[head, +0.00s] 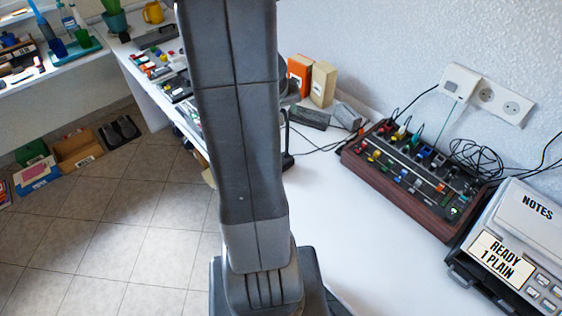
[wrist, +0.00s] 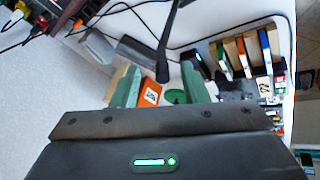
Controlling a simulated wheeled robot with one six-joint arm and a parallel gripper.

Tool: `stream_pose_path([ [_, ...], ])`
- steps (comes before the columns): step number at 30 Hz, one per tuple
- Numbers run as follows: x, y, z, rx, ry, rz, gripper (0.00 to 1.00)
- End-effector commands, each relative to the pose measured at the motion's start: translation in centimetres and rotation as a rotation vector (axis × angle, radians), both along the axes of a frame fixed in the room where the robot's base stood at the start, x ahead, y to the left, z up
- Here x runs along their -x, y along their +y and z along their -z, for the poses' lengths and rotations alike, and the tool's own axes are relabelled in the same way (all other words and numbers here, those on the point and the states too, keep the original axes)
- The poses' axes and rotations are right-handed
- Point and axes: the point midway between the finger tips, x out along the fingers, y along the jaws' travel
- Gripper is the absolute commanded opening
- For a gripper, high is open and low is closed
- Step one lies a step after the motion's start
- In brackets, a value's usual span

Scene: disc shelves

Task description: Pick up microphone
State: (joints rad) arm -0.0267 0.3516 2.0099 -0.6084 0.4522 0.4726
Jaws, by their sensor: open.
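A dark slender rod with a thicker lower end, which looks like the microphone (wrist: 164,62), comes down from the top in the wrist view. Its thick end shows just beyond the gap between my fingertips; I cannot tell whether it touches anything. My gripper (wrist: 160,88) is open, with one green-faced finger on each side and nothing visibly held. In the head view my own arm crosses the middle and hides the gripper. I cannot make out the microphone clearly there.
A mixing console (head: 412,178) with loose cables and a device marked NOTES (head: 525,225) stand on the white desk at right. An orange box (head: 300,75) and a beige box (head: 323,84) stand behind. Clear desktop lies between my arm and the console. Boxes sit on the floor at left.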

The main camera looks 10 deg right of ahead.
Motion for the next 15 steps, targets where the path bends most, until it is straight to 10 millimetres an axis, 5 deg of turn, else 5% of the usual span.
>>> stream_pose_path([
  [15,-2.2,-0.9,4.4,0.0,0.002,0.001,0.41],
])
